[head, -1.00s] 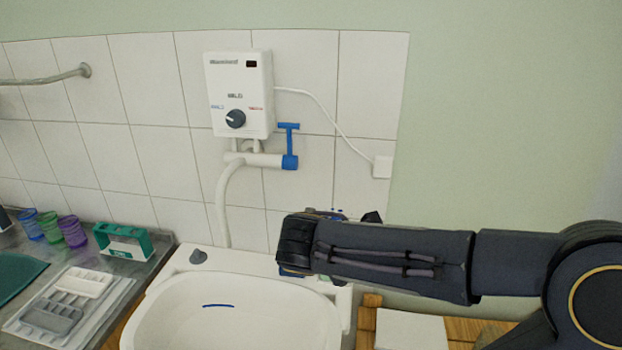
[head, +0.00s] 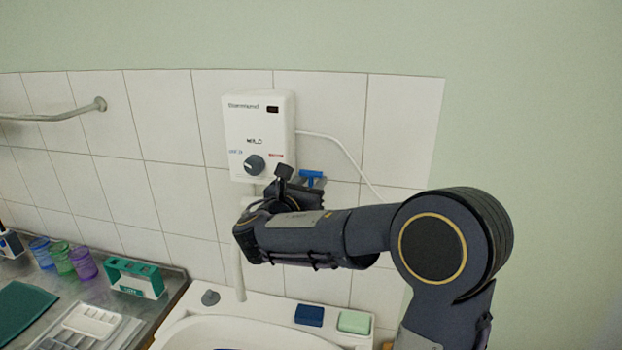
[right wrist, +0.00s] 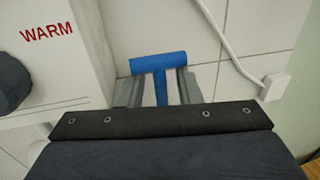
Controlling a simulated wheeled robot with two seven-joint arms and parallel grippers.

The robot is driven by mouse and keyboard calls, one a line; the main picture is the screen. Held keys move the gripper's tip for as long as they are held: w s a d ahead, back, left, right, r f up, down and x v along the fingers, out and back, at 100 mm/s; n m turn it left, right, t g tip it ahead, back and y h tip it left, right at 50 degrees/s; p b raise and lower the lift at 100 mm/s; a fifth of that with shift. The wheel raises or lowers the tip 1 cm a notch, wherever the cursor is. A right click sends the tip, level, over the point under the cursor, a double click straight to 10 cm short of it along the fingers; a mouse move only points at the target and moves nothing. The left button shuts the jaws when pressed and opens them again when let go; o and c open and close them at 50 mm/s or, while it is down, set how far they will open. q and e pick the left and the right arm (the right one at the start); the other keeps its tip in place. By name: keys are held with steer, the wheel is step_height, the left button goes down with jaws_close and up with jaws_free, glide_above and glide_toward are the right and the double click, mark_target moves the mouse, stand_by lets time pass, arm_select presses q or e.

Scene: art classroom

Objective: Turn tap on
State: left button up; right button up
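The tap is a white pipe with a blue T-shaped handle (head: 312,174), below the white water heater (head: 260,135) on the tiled wall. My right gripper (head: 304,188) is raised at the tap and hides most of the tap body in the head view. In the right wrist view, the blue handle (right wrist: 158,64) has its stem between my two grey fingers. The fingers are apart, with a small gap on each side of the stem. The white spout (head: 238,270) hangs down behind my wrist. My left gripper is not in view.
The sink (head: 245,334) is below, with a blue block (head: 309,315) and a green block (head: 354,322) on its back ledge. A white cable (head: 345,150) runs right of the heater. Cups and a green holder (head: 136,278) stand on the left counter.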

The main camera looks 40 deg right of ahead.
steer(key=shift+w+d, duration=0.1)
steer(key=shift+d, duration=0.1)
jaws_close()
steer(key=shift+f+b, duration=0.15)
steer(key=shift+b, duration=0.2)
steer(key=a+h+b, duration=0.1)
steer(key=b, duration=0.2)
steer(key=s+a+t+h+b, duration=0.1)
steer(key=h+b, duration=0.1)
steer(key=b, duration=0.2)
steer(key=shift+s+m+t, duration=0.3)
steer(key=shift+m, duration=0.1)
